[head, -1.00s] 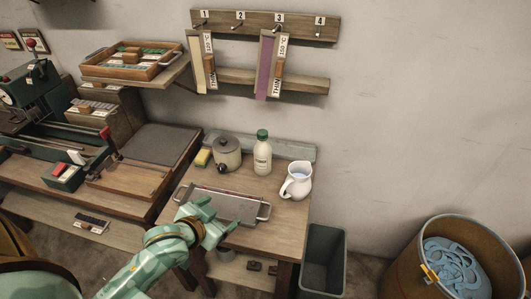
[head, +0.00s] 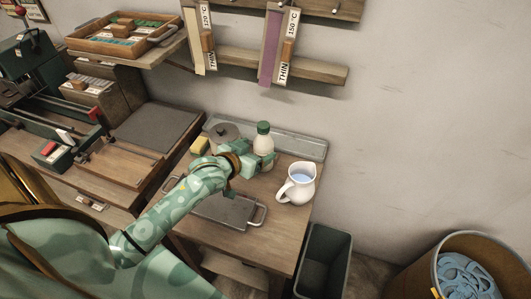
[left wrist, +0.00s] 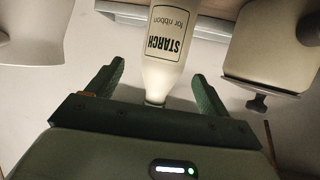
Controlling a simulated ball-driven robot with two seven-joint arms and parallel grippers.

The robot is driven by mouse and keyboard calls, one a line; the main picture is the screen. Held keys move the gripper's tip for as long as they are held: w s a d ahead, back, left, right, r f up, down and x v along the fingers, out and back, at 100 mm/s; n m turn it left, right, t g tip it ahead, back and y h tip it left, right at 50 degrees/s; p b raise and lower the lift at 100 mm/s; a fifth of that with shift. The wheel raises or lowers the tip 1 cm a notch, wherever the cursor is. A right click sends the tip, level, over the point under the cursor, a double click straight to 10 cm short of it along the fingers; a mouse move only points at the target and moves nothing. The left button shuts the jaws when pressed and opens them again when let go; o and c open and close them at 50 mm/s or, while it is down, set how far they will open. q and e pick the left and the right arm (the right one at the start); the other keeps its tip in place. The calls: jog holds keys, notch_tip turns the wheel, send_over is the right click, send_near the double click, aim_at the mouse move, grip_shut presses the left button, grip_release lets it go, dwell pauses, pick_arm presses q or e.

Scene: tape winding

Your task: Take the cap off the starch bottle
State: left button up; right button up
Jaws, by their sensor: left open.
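The starch bottle (head: 263,146) stands upright at the back of the small table, with its dark green cap (head: 263,128) on top. My left gripper (head: 264,161) is at the bottle, in front of its lower part in the head view. In the left wrist view the bottle (left wrist: 168,50) appears upside down with its STARCH label readable. There my left gripper (left wrist: 159,72) is open, one finger on each side of the bottle's narrow end, both apart from it. The cap is mostly hidden behind the gripper body there. My right gripper is not in view.
A white jug (head: 297,184) with pale blue liquid stands right of the bottle. A lidded pot (head: 223,132) and a yellow sponge (head: 200,145) stand to the left. A metal tray (head: 226,211) lies in front, partly under my arm. A bin (head: 323,262) stands beside the table.

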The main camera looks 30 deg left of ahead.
aim_at(265, 147)
pick_arm(q)
jog(key=shift+x, duration=1)
jog(key=w+f+b, duration=0.1)
jog(key=w, duration=0.1)
jog(key=w+f+b, duration=0.1)
jog(key=f+b, duration=0.1)
jog(key=shift+w+a, duration=0.1)
jog(key=shift+w, duration=0.25)
jog(key=shift+w+f, duration=0.1)
jog(key=shift+w, duration=0.2)
jog(key=shift+r, duration=0.2)
jog(key=shift+c, duration=0.7)
jog(key=c, duration=1.1)
jog(key=shift+c, duration=0.2)
jog(key=shift+r, duration=0.15)
